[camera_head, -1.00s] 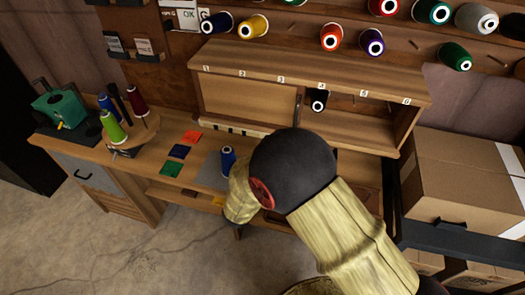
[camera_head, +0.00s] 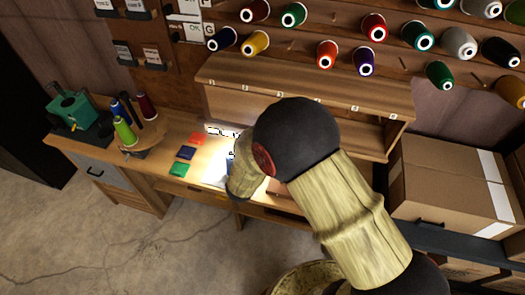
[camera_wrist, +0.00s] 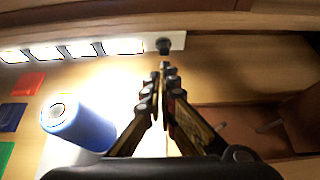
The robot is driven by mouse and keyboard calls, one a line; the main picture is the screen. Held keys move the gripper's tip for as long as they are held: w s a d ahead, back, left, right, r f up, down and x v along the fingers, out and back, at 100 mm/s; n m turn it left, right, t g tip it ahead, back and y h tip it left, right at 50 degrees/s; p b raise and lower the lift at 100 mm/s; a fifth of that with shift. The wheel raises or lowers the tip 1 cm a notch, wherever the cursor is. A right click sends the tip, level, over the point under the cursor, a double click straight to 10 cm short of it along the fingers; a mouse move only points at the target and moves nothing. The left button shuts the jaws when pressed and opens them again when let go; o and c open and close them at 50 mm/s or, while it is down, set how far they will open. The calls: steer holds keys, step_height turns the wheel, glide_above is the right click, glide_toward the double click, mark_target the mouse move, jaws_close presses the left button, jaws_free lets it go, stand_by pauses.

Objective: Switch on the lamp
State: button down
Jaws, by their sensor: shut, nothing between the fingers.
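The lamp is a pale strip under the wall cabinet's lower edge, with several bright panels (camera_wrist: 87,48). It is lit, and it also shows in the head view (camera_head: 222,132). A small dark knob (camera_wrist: 164,45) sits at the strip's right end. My gripper (camera_wrist: 162,70) is shut and empty, its fingertips just in front of and below the knob. Whether they touch it I cannot tell. In the head view my arm hides the fingers and the knob.
A blue spool (camera_wrist: 78,122) stands on the bench left of my fingers. Red, blue and green cards (camera_head: 180,170) lie further left. The wooden cabinet (camera_head: 245,105) overhangs the bench, with spools on pegs above. Cardboard boxes (camera_head: 448,185) stand at right.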

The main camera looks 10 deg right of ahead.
steer(key=shift+r+p, duration=0.5)
steer(key=shift+r, duration=0.25)
steer(key=shift+w+r, duration=0.1)
